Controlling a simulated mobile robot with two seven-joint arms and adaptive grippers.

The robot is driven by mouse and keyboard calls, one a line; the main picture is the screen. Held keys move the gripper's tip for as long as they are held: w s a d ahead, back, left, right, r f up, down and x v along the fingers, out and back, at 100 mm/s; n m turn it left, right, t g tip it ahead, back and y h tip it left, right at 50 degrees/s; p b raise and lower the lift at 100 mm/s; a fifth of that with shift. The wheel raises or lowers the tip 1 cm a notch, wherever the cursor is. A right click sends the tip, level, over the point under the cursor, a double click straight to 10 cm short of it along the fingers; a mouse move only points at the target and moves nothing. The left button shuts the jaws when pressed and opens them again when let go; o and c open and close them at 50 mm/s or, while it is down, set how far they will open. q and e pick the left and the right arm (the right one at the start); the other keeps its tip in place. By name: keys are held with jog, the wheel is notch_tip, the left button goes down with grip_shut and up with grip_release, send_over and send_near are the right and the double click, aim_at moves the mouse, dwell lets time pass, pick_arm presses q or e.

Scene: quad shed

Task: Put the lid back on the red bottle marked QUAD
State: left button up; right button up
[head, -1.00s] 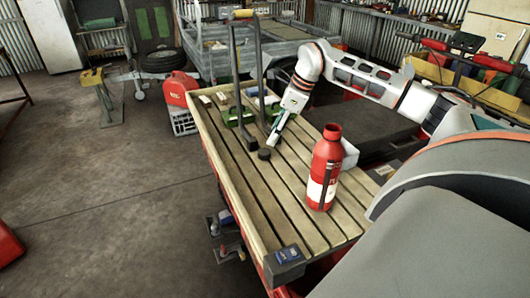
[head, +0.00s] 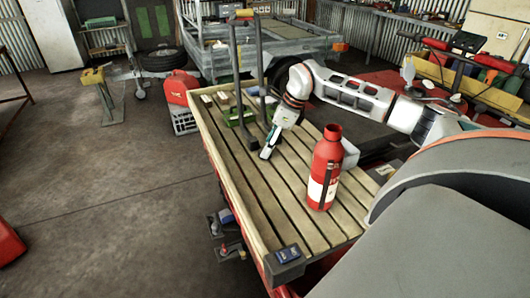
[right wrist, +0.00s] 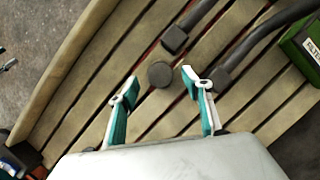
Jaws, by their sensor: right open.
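The red bottle (head: 325,165) stands upright on the slatted wooden deck, with a white label too small to read. A dark round lid (right wrist: 161,74) lies flat on the slats in the right wrist view. My right gripper (head: 266,153) is over the deck, left of and beyond the bottle. In the right wrist view its open fingers (right wrist: 159,83) are spread to either side of the lid, which sits between and slightly beyond the tips. The fingers do not visibly touch it. The lid is hidden by the gripper in the head view. My left gripper is out of view.
Two dark upright bars (head: 236,85) rise from the deck close by my right gripper. A green box (right wrist: 302,42) lies beyond them. Slats between the gripper and bottle are clear.

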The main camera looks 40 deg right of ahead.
jog(key=shift+x, duration=1.1)
jog(key=shift+c, duration=0.3)
jog(key=c, duration=0.7)
jog(key=shift+r, duration=0.2)
notch_tip(320, 180, up, 20)
jog(key=p, duration=0.1)
jog(key=shift+a+f, duration=0.1)
jog(key=shift+f, duration=0.1)
